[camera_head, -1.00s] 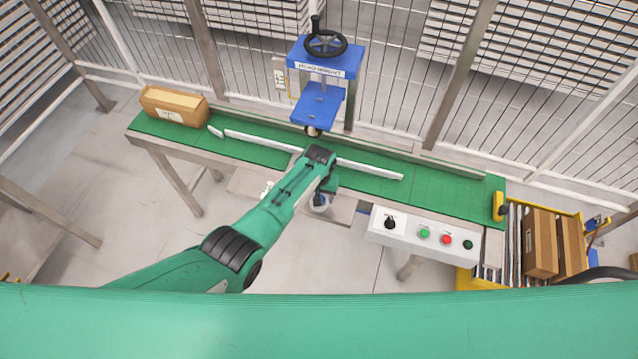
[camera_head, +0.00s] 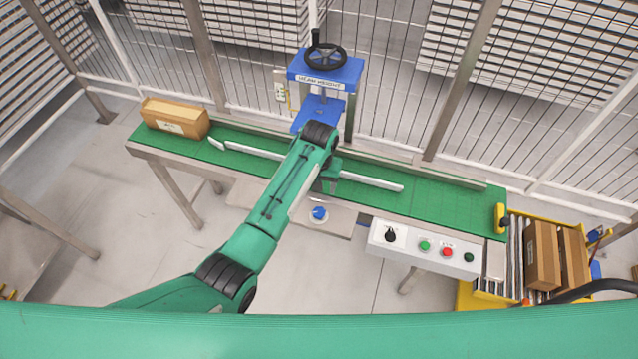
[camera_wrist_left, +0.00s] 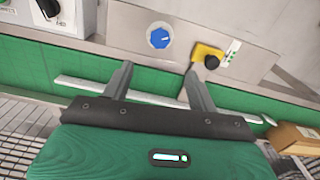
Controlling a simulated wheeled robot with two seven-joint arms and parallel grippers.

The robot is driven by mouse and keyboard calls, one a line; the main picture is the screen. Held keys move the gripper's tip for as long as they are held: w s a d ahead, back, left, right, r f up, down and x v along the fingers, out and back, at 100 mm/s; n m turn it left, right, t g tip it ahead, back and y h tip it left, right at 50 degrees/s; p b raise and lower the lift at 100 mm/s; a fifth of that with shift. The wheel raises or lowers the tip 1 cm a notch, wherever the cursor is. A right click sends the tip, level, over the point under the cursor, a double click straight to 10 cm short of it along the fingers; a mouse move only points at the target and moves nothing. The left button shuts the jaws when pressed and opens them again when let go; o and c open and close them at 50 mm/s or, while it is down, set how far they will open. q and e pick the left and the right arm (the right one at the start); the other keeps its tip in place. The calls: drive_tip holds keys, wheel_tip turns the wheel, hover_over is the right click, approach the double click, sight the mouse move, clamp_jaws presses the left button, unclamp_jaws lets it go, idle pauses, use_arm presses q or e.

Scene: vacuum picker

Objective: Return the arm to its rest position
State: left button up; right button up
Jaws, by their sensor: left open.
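My left arm (camera_head: 283,185) is green with black joints. It comes in from the lower left of the head view and reaches over the conveyor. Its wrist is in front of the blue press frame. In the left wrist view my left gripper (camera_wrist_left: 158,72) has its two grey fingers apart with nothing between them. The green conveyor belt (camera_wrist_left: 20,70) and its rail lie below it. In the head view the fingers are mostly hidden by the wrist. My right gripper is not in view.
A blue dial (camera_head: 319,213) is on the conveyor's front panel, and a yellow-based black knob (camera_wrist_left: 207,55) is beside it. A control box (camera_head: 405,240) stands to the right. A carton (camera_head: 175,117) sits on the belt's left end. Wire fencing (camera_head: 400,100) stands behind.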

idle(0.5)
use_arm(q)
drive_tip(key=s+a+f, duration=0.4)
drive_tip(key=s+f, duration=0.2)
drive_tip(key=f, duration=0.4)
drive_tip(key=s+a+f, duration=0.3)
drive_tip(key=s+f, duration=0.3)
drive_tip(key=f, duration=0.4)
drive_tip(key=s+a+f, duration=0.4)
drive_tip(key=s+f, duration=0.2)
drive_tip(key=f, duration=0.3)
drive_tip(key=s+a+f, duration=0.5)
drive_tip(key=s, duration=0.6)
drive_tip(key=s+a+f, duration=0.5)
drive_tip(key=s, duration=0.6)
drive_tip(key=s+a+f+t, duration=0.1)
drive_tip(key=s+a+f, duration=0.4)
drive_tip(key=s, duration=0.6)
drive_tip(key=shift+s+a+b, duration=0.2)
drive_tip(key=shift+s+b, duration=0.2)
